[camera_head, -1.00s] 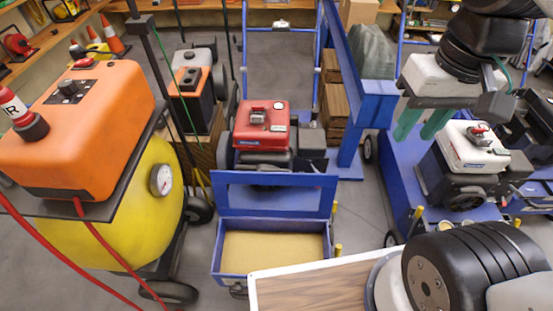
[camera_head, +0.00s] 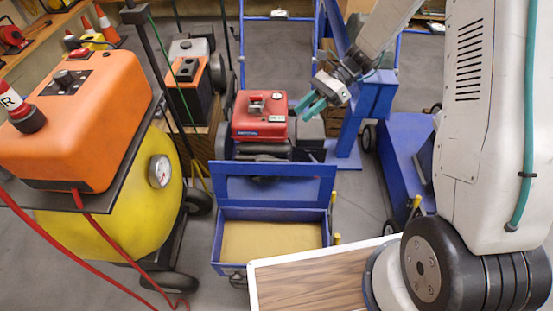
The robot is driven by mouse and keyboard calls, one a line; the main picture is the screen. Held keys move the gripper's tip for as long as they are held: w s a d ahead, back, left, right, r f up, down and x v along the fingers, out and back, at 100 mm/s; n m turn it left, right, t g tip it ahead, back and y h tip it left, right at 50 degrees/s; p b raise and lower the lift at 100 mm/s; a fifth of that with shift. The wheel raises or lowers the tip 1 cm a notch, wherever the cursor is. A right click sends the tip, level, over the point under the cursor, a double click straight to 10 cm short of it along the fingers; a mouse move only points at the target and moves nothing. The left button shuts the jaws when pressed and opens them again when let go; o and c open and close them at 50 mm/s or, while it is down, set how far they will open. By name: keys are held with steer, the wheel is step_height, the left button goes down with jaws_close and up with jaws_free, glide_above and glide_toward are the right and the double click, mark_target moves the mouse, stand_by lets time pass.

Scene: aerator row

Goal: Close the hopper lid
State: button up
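The hopper (camera_head: 272,266) is a blue open-topped box filled with tan granular material, at the lower middle of the head view. Its blue lid (camera_head: 275,170) stands raised at the hopper's back edge, so the hopper is open. My gripper (camera_head: 304,103) has teal fingers and is beyond and above the lid, slightly to its right, beside the red engine. The fingers look apart with nothing between them. The gripper appears clear of the lid.
A red engine (camera_head: 260,117) sits behind the lid. A yellow tank (camera_head: 110,215) with an orange box (camera_head: 75,120) and red hoses stands at left. A wood-topped board (camera_head: 310,282) lies at front right. Bare floor shows left of the hopper.

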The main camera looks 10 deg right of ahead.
steer(key=w+a+f+m+t+y, duration=0.15)
steer(key=f+m, duration=0.35)
steer(key=f, duration=0.6)
steer(key=w+d+f+m+t+y, duration=0.1)
steer(key=w+f+m+y, duration=0.3)
steer(key=f, duration=0.8)
steer(key=shift+m+h, duration=0.5)
steer(key=shift+h, duration=0.15)
steer(key=s+a, duration=0.1)
steer(key=a, duration=0.1)
steer(key=s+a+f, duration=0.1)
steer(key=a, duration=0.2)
steer(key=s+a, duration=0.1)
steer(key=a, duration=0.1)
steer(key=shift+a+f, duration=0.2)
steer(key=shift+a, duration=0.1)
jaws_close()
